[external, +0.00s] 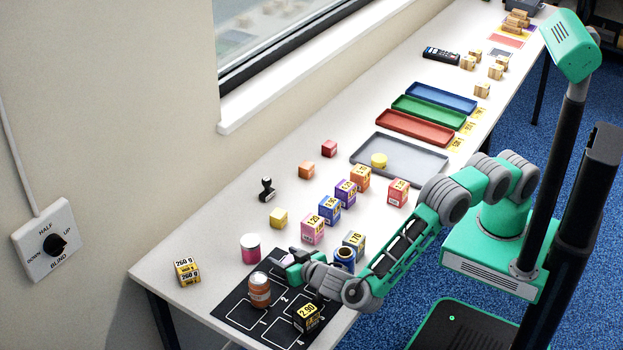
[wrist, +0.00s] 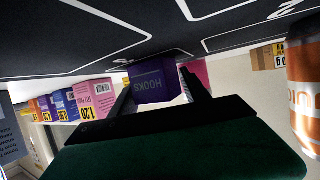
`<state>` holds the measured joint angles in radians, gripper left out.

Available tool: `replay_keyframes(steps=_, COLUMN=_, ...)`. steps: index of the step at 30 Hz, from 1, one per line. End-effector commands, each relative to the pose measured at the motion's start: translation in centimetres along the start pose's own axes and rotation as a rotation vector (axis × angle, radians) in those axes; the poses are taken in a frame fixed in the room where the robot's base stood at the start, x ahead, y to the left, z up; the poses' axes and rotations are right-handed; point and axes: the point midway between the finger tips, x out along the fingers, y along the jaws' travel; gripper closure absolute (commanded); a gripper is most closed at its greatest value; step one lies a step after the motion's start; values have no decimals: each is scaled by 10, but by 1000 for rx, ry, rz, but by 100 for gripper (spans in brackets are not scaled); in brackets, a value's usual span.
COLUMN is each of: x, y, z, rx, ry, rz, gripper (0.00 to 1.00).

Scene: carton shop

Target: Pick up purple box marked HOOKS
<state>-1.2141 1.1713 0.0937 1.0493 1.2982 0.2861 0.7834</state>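The purple box marked HOOKS (wrist: 153,84) is in the wrist view, its lettering upside down. It appears to stand on the black mat. My gripper (wrist: 158,84) has one finger on each side of it. A thin gap shows between the box and the right finger, so the gripper looks open around the box. In the external view my gripper (external: 286,262) is low over the black mat (external: 232,306), and the box is mostly hidden there.
An orange-brown can (external: 260,290) stands close left of my gripper and a pink jar (external: 250,248) behind. A black box (external: 307,317) is in front, and a dark blue jar (external: 344,258) is to the right. A row of boxes includes a pink one (external: 312,230).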

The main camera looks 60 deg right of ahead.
Motion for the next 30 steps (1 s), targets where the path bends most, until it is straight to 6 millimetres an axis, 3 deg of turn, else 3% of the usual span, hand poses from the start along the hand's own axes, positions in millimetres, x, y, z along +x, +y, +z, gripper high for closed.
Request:
replay_keyframes(steps=17, x=0, y=0, z=0, rx=0, ry=0, rz=0, gripper=94)
replay_keyframes(steps=25, x=-1, y=0, z=-3, rx=1, ry=0, rz=0, gripper=95)
replay_keyframes(steps=30, x=-13, y=-1, z=-30, rx=6, ry=0, rz=-2, gripper=95)
